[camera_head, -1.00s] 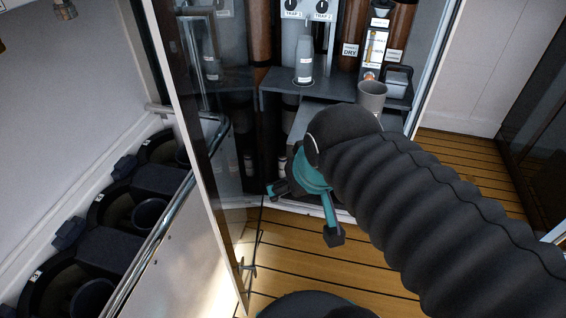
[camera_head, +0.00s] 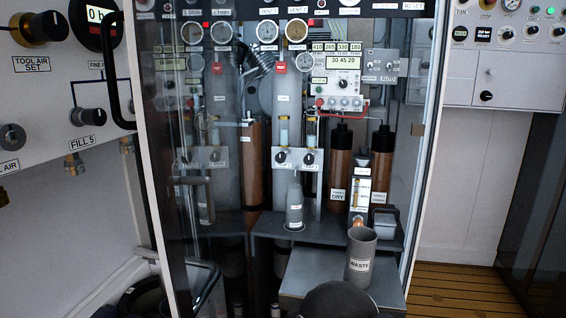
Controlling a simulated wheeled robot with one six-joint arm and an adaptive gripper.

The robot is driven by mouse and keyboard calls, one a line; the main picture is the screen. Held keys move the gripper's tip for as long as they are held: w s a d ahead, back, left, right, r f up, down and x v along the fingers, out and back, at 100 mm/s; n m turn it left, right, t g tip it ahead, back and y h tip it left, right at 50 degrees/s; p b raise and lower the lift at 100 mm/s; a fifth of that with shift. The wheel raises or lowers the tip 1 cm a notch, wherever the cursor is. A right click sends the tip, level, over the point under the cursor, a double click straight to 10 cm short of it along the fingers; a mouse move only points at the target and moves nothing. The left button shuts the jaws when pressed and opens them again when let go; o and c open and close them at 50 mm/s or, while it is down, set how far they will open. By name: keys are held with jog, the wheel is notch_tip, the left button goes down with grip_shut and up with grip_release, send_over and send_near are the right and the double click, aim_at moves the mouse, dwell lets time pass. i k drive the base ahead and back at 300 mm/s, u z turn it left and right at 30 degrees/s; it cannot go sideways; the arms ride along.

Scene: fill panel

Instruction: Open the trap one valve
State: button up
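Two black round valve knobs sit side by side on a light plate inside the cabinet, in the middle of the head view. The left knob (camera_head: 280,157) is the trap one valve; its label is too small to read clearly now. The right knob (camera_head: 308,157) is the trap two valve. I cannot tell how far either is turned. My gripper is out of the picture. Only a dark rounded part of my arm shows at the bottom edge, well below the knobs and apart from them.
The glass door (camera_head: 152,150) stands open at the left and reflects the interior. A grey bottle (camera_head: 294,206) stands on the shelf below the knobs. A grey WASTE cup (camera_head: 360,250) stands in front at the right. Brown cylinders (camera_head: 340,165) stand right of the knobs.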

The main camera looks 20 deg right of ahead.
aim_at(281, 158)
jog(key=z, duration=0.45)
jog(key=k, duration=1)
jog(key=z, duration=0.95)
jog(key=i, duration=0.7)
jog(key=u, duration=0.6)
jog(key=i, duration=0.6)
jog(key=u, duration=0.65)
